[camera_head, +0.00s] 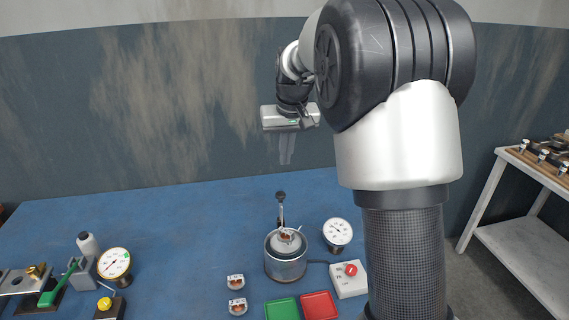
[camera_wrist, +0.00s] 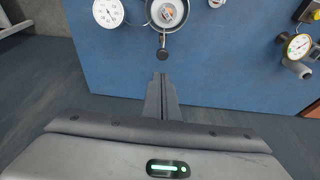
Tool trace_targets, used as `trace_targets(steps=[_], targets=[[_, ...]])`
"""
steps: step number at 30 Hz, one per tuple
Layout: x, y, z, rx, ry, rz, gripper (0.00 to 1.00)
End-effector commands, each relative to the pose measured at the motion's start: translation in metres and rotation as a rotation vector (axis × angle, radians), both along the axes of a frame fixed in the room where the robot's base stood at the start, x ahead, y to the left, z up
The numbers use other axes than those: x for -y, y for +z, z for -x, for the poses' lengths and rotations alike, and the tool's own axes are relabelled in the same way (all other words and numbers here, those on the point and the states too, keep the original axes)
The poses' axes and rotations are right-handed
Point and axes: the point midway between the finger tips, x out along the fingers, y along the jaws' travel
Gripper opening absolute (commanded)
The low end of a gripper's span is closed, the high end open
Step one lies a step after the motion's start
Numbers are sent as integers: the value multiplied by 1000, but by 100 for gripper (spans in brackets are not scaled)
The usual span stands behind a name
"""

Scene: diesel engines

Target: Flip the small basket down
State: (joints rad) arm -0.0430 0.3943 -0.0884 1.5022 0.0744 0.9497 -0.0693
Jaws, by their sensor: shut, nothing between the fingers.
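A round metal pot (camera_head: 285,267) stands on the blue table, with a small basket-like holder (camera_head: 286,242) at its top that has a copper-coloured piece in it. A lever with a black knob (camera_head: 280,195) rises from it, upright in the head view. In the wrist view the pot (camera_wrist: 181,17) is at the top edge, partly cut off, and the knob (camera_wrist: 162,54) points toward my fingers. My gripper (camera_head: 287,158) is high above the table, shut and empty, apart from the knob. Its closed fingers also show in the wrist view (camera_wrist: 161,79).
A dial gauge (camera_head: 337,232) and a white switch box with a red knob (camera_head: 349,277) stand right of the pot. Green (camera_head: 282,309) and red (camera_head: 319,306) trays lie in front. Two small parts (camera_head: 236,282) lie left. Another gauge (camera_head: 114,263) and clamps are further left.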

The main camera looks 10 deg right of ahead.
Motion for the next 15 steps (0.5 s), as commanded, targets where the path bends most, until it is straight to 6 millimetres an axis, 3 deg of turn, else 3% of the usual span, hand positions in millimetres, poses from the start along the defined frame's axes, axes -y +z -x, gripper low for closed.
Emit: trace_targets(steps=[9, 15], targets=[[-1, -66, -19, -5, 0, 1, 0], [-2, -99, -24, -4, -1, 0, 0]])
